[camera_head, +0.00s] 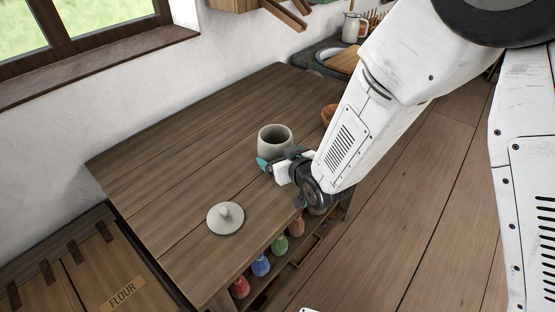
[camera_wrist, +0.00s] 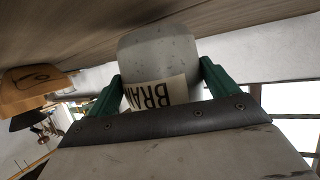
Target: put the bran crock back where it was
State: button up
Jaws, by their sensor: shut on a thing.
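The bran crock (camera_head: 274,141) is a pale grey, open-topped pot standing upright at the right part of the wooden table. In the wrist view, the crock (camera_wrist: 158,58) appears upside down with its BRAN label between my green fingers. My gripper (camera_head: 279,160) is shut on the crock from the near right side; its fingers (camera_wrist: 162,78) press on both sides of it. Whether the crock's base touches the table I cannot tell. A round grey lid with a knob (camera_head: 225,218) lies apart on the table, nearer the front.
The wooden table (camera_head: 170,170) is clear on its left and back. Small coloured jars (camera_head: 261,265) stand on a shelf below its front edge. A wooden bowl (camera_head: 328,114) sits behind my arm. A FLOUR bin (camera_head: 90,275) is at lower left; a white jug (camera_head: 351,27) stands on the back counter.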

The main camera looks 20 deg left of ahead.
jog(key=shift+w+d+f, duration=0.1)
jog(key=shift+f, duration=0.65)
jog(key=shift+f, duration=0.2)
jog(key=o, duration=1.2)
jog(key=shift+r, duration=0.1)
